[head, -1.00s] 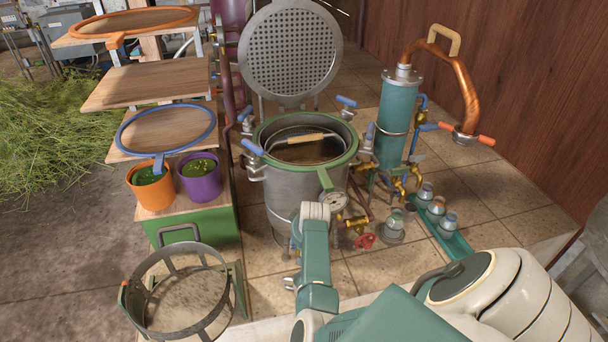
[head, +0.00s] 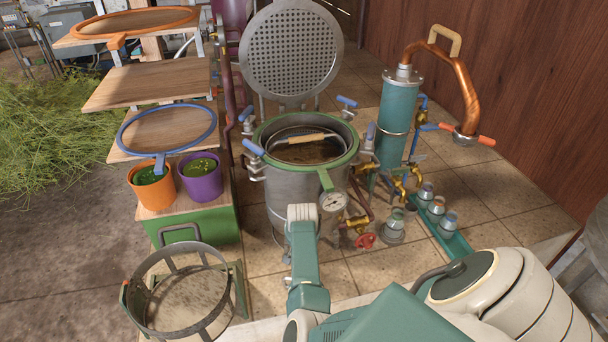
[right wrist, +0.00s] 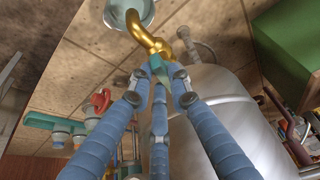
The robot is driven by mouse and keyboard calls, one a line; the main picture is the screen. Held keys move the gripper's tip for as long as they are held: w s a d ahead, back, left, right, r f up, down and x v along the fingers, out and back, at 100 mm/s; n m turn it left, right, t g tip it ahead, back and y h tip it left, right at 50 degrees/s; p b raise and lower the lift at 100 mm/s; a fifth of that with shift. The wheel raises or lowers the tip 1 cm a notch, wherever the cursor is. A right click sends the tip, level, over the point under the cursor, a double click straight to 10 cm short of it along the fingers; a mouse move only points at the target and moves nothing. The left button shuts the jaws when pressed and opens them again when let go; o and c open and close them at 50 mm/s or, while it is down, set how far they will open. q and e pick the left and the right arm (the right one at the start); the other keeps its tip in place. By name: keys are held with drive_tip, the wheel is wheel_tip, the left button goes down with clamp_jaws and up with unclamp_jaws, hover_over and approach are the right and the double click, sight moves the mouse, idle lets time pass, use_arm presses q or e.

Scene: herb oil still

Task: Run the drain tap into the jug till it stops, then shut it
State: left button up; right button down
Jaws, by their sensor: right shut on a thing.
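In the right wrist view a brass drain tap (right wrist: 148,38) has a curved spout and a small teal lever (right wrist: 158,68). My right gripper (right wrist: 157,82) has its blue fingers closed together on that lever. A pale blue-green round vessel, apparently the jug (right wrist: 146,12), shows at the spout's end, partly cut off by the frame. I cannot see its level or a stream. In the head view the still pot (head: 290,195) stands open with dark liquid inside. My right arm hides the spot low in front of it, and the gripper does not show there. My left gripper is out of view.
A red handwheel (head: 365,240) on brass fittings sits right of the pot. A small jar (head: 393,228) and a teal tray (head: 455,245) of jars stand beyond it. A round metal basket (head: 180,332) stands front left, below shelves with an orange pot (head: 152,190) and a purple pot (head: 201,180).

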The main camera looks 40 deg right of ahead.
drive_tip(key=shift+w+a+m+g, duration=0.2)
drive_tip(key=shift+m+g, duration=0.1)
drive_tip(key=shift+m, duration=0.6)
drive_tip(key=m+b, duration=0.1)
drive_tip(key=m+g+h+b, duration=0.1)
drive_tip(key=shift+w+a+f+m, duration=0.15)
drive_tip(key=shift+w+a+m, duration=0.05)
drive_tip(key=shift+m, duration=0.2)
drive_tip(key=shift+w+a+m+g+b, duration=0.1)
drive_tip(key=shift+w+m+g+b, duration=0.4)
drive_tip(key=shift+m+b, duration=1.6)
drive_tip(key=shift+w+d+m+g+b, duration=0.15)
drive_tip(key=shift+m+g+b, duration=0.7)
drive_tip(key=shift+m+b, duration=1.25)
drive_tip(key=shift+w+a+m+g+b, duration=0.25)
drive_tip(key=shift+m+g+b, duration=0.75)
drive_tip(key=shift+b, duration=1.9)
drive_tip(key=shift+w+d+r+m+t, duration=0.1)
drive_tip(key=shift+r+m+t, duration=0.1)
drive_tip(key=shift+m+t, duration=0.2)
drive_tip(key=c, duration=1.6)
unclamp_jaws()
drive_tip(key=v, duration=1.2)
drive_tip(key=shift+w+d, duration=0.15)
